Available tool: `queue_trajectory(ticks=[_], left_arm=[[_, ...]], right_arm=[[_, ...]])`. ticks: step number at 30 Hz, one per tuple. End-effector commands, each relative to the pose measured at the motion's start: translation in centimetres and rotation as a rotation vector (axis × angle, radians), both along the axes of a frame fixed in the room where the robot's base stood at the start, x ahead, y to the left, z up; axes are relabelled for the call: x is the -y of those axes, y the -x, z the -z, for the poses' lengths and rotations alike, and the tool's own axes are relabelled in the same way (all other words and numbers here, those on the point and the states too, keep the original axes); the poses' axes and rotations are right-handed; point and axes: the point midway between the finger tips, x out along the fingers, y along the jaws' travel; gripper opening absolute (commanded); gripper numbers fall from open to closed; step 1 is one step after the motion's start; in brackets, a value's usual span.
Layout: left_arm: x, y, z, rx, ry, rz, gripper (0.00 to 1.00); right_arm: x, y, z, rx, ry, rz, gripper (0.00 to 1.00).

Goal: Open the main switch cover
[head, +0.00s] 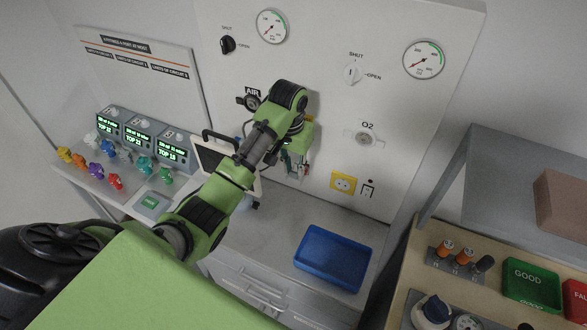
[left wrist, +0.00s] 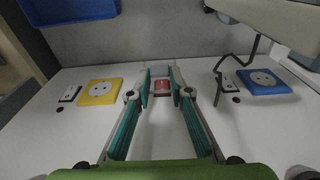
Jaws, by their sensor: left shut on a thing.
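The main switch shows in the left wrist view as a small red part (left wrist: 162,86) on the pale panel. Its pale cover (left wrist: 161,69) is between the fingertips of my left gripper (left wrist: 161,78), one teal finger on each side. The gripper is shut on the cover; how far the cover is lifted, I cannot tell. In the head view my left gripper (head: 296,168) is at the panel's lower part, left of the yellow socket, and hides the switch. My right gripper is not in view.
A yellow socket (left wrist: 100,92) and a blue socket (left wrist: 263,82) flank the switch on the panel. A dark cable hangs near the blue one. A screen with a handle (head: 215,160) stands beside my arm. A blue tray (head: 333,258) lies on the grey counter.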

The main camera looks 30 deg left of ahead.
Motion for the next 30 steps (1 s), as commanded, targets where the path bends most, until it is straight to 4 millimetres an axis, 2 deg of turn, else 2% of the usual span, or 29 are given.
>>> queue_trajectory(ticks=[12, 13, 15, 25, 30], left_arm=[[0.0, 0.0, 0.0, -0.006, 0.000, 0.001, 0.00], [0.0, 0.0, 0.0, -0.006, 0.000, 0.000, 0.24], [0.0, 0.0, 0.1, -0.006, 0.000, 0.000, 0.36], [0.0, 0.0, -0.1, -0.005, 0.000, 0.000, 0.36], [0.0, 0.0, -1.7, -0.001, 0.001, 0.000, 0.36]], right_arm=[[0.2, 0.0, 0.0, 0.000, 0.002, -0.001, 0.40], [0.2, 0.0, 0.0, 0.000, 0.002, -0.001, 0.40], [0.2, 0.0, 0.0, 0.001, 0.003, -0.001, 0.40], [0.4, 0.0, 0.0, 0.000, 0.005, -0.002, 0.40], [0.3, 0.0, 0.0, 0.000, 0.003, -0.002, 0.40]])
